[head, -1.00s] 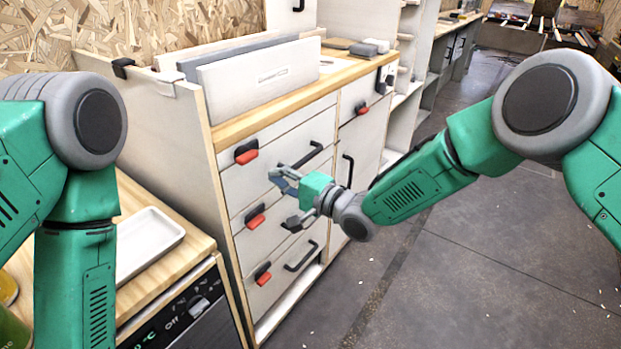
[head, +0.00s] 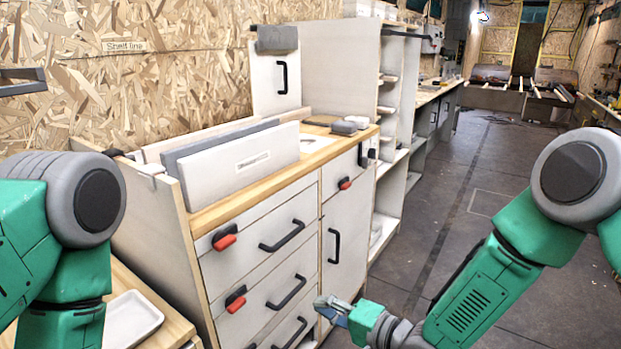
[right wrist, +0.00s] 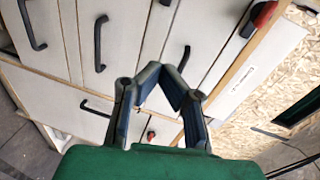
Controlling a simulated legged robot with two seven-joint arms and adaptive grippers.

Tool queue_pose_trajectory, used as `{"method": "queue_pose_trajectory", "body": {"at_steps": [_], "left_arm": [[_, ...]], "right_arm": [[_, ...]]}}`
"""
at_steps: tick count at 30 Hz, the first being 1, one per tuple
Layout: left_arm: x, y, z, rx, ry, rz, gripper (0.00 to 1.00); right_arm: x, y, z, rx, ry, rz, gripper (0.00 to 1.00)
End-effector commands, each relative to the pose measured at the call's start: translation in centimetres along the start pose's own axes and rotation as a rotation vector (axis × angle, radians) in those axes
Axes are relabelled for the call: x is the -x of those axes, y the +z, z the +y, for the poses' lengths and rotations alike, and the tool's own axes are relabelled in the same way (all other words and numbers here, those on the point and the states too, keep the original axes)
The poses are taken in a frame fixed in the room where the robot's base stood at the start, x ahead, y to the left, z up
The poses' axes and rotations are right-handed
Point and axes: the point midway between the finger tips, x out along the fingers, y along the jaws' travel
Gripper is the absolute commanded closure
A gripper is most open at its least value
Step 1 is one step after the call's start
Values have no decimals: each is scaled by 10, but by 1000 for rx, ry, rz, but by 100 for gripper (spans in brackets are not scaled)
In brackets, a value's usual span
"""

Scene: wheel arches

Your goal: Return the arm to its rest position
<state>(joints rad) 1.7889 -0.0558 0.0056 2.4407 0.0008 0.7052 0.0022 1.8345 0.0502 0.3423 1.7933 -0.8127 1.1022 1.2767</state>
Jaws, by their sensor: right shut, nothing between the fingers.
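My right arm (head: 485,295) comes in from the right in the head view, green with grey joints. My right gripper (head: 333,308) is low in the picture, in front of the lower drawers of the white cabinet (head: 262,252). In the right wrist view the right gripper (right wrist: 163,75) has its fingertips together with nothing between them, and drawer fronts lie beyond it. My left arm (head: 60,250) shows at the left edge of the head view, bent downward; its gripper is out of the picture.
The cabinet has black handles and red latches (head: 224,238). White and grey panels (head: 240,160) stand on its wooden top. A white tray (head: 133,322) lies on a wooden counter at lower left. Open floor (head: 440,220) runs along the right.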

Motion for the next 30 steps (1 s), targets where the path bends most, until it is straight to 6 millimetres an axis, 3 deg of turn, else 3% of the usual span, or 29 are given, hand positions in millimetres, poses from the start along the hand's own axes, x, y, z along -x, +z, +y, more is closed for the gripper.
{"method": "queue_pose_trajectory", "body": {"at_steps": [3,5,9,12,15,18,21,23,30], "left_arm": [[7,0,0,1,0,0,0],[9,-1,0,1,-1,0,0],[15,-1,-1,2,-1,0,0],[18,-1,-1,2,-1,0,0],[21,-1,-1,2,-1,0,0],[23,-1,-1,1,-1,0,0],[24,-1,0,1,-1,0,0],[24,-1,0,1,0,0,0],[24,-1,0,1,0,0,0]], "right_arm": [[46,27,66,122,265,9,100],[77,39,97,194,408,-6,100],[165,66,155,341,721,-95,100],[234,85,181,423,921,-198,100],[297,100,194,482,1081,-310,100],[344,113,198,516,1192,-410,100],[372,121,197,536,1259,-476,100],[380,125,196,542,1282,-500,100],[383,126,195,545,1290,-508,100]]}}
